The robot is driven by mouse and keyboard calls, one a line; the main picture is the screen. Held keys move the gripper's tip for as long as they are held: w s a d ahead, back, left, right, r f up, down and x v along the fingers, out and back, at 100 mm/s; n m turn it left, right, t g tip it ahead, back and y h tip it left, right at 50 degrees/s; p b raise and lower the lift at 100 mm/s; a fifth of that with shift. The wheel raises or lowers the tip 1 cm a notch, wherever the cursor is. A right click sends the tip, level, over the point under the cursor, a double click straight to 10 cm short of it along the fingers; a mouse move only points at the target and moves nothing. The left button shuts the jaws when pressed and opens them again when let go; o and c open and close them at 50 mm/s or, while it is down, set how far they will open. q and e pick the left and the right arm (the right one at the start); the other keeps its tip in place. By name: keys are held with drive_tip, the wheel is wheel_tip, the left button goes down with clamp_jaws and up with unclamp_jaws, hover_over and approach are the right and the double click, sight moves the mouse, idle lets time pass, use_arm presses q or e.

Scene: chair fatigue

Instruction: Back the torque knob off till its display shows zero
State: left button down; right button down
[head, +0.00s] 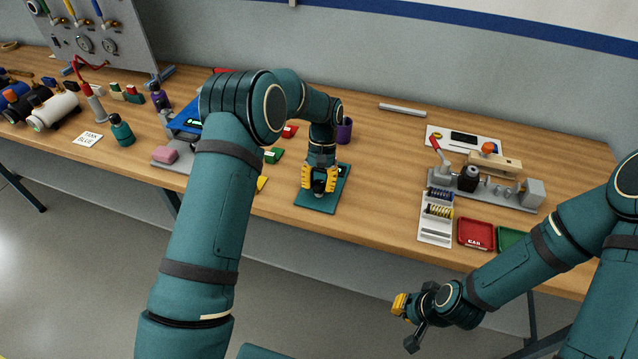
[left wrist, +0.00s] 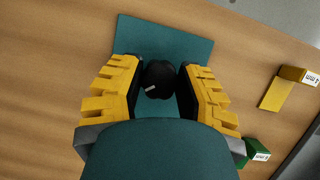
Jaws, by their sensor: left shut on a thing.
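The torque knob is black with a white pointer mark and stands on a teal plate (head: 313,206) near the table's front edge. In the left wrist view the knob (left wrist: 159,76) sits between the yellow finger pads, with the teal plate (left wrist: 180,42) beneath it. My left gripper (head: 319,184) points down and is shut on the knob. A small dark patch beside the gripper on the plate may be the display; I cannot read any number. My right gripper (head: 408,322) is empty and open, low in front of the table.
A purple cup (head: 344,131) stands just behind the plate. Red and green blocks (head: 272,156) lie to its left, partly behind my left arm. A grey fixture (head: 490,188), a spring tray (head: 436,218) and a red tray (head: 476,235) are at right. The table between is clear.

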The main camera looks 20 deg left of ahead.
use_arm(q)
drive_tip(key=shift+s+f, duration=0.15)
drive_tip(key=shift+f, duration=0.05)
drive_tip(key=c, duration=0.6)
unclamp_jaws()
drive_tip(key=shift+o, duration=0.2)
drive_tip(key=shift+r, duration=0.1)
drive_tip(key=v, duration=1.2)
